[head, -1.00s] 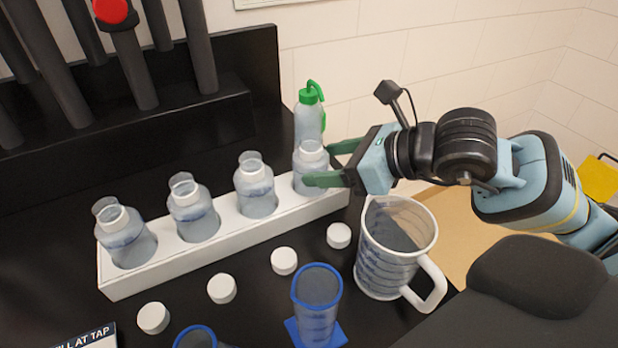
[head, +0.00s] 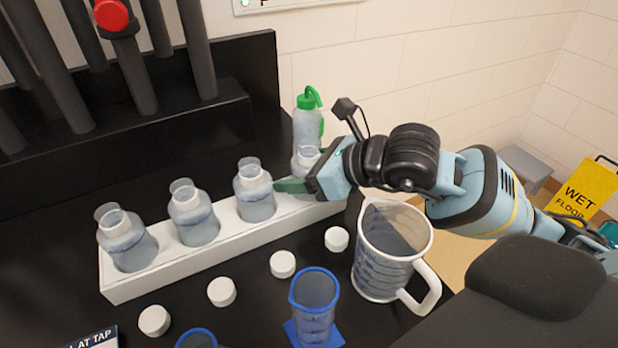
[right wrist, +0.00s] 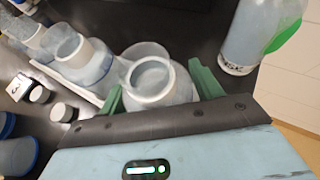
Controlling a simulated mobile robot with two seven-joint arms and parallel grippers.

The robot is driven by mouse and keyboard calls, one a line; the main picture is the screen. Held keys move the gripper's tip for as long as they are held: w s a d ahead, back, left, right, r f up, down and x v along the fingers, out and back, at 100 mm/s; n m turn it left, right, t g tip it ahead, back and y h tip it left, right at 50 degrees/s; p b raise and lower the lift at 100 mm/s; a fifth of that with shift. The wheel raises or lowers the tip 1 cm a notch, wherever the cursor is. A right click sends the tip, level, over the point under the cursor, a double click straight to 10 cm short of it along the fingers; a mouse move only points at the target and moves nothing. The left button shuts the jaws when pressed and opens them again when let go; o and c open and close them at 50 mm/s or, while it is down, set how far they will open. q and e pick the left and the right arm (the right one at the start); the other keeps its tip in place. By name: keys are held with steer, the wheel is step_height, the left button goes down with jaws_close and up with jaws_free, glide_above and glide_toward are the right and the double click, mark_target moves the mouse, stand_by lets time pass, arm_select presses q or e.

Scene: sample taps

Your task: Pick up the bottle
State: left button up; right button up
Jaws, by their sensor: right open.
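Several clear bottles with white necks stand in a white rack (head: 235,240). The rightmost bottle (head: 306,157) is largely hidden in the head view by my right gripper (head: 292,185). In the right wrist view, that bottle (right wrist: 152,82) stands between the two green fingers of my right gripper (right wrist: 160,84), one on each side. The gripper is open, and the fingers look apart from the bottle. The neighbouring bottle (head: 255,190) stands just left of the fingertip. My left gripper is out of view.
A green-capped wash bottle (head: 307,122) stands close behind. A measuring jug (head: 392,250) and a blue-rimmed cup (head: 314,305) stand in front, with several white caps (head: 283,264) on the black counter. Dark pipes rise at the back left.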

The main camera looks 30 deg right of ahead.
steer(key=c, duration=0.7)
steer(key=shift+r, duration=0.1)
step_height(320, 180, up, 10)
steer(key=shift+f+p, duration=0.15)
steer(key=shift+p, duration=0.3)
